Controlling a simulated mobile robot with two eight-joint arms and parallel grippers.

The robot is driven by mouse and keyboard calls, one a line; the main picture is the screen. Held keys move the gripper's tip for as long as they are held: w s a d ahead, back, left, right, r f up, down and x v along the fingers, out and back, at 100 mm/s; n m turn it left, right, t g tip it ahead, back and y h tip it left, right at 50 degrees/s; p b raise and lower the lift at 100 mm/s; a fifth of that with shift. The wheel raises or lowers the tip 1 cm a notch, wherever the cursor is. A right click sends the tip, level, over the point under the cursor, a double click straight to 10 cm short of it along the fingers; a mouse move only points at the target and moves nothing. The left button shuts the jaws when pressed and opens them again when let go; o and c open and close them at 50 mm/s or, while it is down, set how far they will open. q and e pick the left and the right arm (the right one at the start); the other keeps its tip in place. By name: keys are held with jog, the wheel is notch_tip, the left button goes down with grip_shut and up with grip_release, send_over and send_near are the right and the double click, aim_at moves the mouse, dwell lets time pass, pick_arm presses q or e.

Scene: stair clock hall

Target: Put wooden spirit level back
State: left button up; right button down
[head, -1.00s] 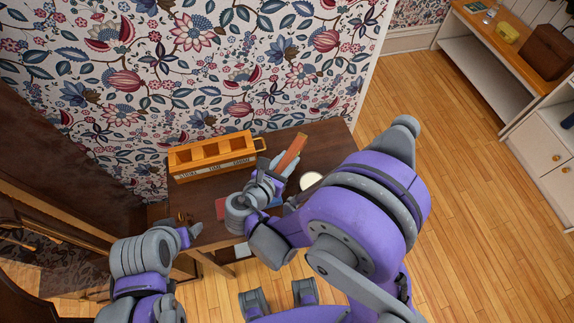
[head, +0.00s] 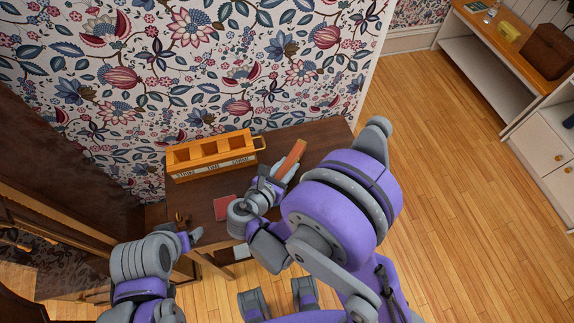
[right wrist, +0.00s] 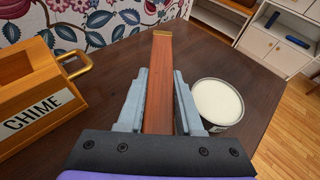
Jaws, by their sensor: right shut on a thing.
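The wooden spirit level (head: 290,158) is a reddish-brown bar with a brass-coloured end. My right gripper (head: 272,177) is shut on it above the dark table (head: 318,136). In the right wrist view the level (right wrist: 160,85) runs away from me between the two grey fingers (right wrist: 160,105). A wooden box with compartments (head: 213,155) stands at the back of the table, against the wall. Its front labels include one that reads CHIME in the right wrist view (right wrist: 35,113). My left gripper (head: 190,238) is at the table's left front corner; its fingers are too small to read.
A round tin with a pale top (right wrist: 218,103) stands just right of the level in the right wrist view. A red flat thing (head: 225,207) lies on the table left of my right gripper. A brass handle (head: 261,143) sticks out from the box's right end.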

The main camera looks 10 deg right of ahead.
jog(key=c, duration=0.6)
grip_release()
jog(key=shift+o, duration=0.2)
